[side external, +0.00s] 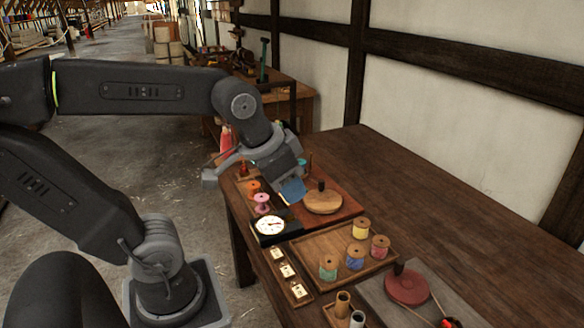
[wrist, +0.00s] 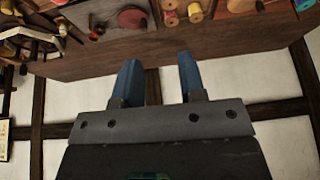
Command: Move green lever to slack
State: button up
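I cannot make out a green lever for certain. A small teal-green piece (side external: 302,163) shows just behind my gripper, partly hidden, and I cannot tell what it is. A dark rod with a red end (side external: 437,298) shows at the bottom edge, partly cut off. No slack marking is readable.
The round wooden disc (side external: 323,203) has a dark knob. A wooden tray (side external: 318,243) holds several spools. The table's right side (side external: 460,215) is clear.

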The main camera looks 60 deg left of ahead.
jog(key=w+a+f+g, duration=0.3)
jog(key=w+a, duration=1.3)
jog(key=a, duration=0.2)
jog(key=w+a+f+g, duration=0.1)
jog(key=a+f, duration=0.6)
jog(key=a, duration=0.3)
jog(key=w+a+f+g, duration=0.1)
jog(key=a+f, duration=0.5)
jog(key=a, duration=0.4)
jog(key=shift+n, duration=0.3)
jog(key=shift+a+f, duration=0.15)
jog(key=shift+f, duration=5.4)
